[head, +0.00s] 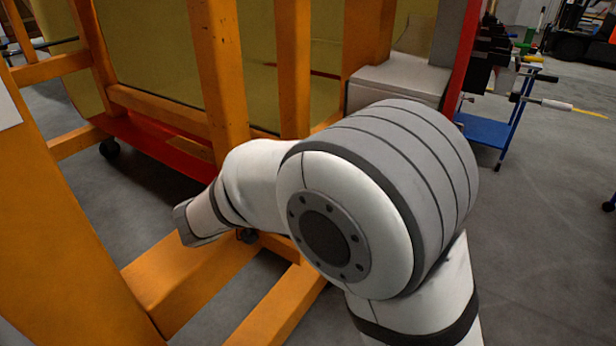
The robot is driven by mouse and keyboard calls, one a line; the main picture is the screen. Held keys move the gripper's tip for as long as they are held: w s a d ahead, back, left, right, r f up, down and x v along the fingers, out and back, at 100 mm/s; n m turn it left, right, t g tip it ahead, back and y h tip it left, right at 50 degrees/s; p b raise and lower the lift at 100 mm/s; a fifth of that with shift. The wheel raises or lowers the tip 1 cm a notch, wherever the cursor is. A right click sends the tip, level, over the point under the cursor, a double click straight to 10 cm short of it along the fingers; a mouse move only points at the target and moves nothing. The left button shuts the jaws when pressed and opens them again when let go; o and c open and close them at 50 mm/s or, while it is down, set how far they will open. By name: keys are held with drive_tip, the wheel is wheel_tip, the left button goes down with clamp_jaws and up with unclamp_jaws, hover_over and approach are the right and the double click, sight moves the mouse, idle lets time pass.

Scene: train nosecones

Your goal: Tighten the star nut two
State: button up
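My white and grey arm fills the middle of the head view and reaches left toward an orange frame (222,75). Its far visible part ends in a grey cap beside the frame's lower beams. My gripper's fingers do not show; the arm hides what lies behind it. A small dark knob-like thing (247,236) shows just under the arm, near an orange beam. I cannot tell whether it is a star nut or part of my arm. No star nut can be clearly made out.
A large yellow-green panel (150,50) stands behind the orange posts, above a red base (160,140) with a black caster (109,148). Orange beams (180,280) cross low in front. A blue cart (487,128) with tools stands back right.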

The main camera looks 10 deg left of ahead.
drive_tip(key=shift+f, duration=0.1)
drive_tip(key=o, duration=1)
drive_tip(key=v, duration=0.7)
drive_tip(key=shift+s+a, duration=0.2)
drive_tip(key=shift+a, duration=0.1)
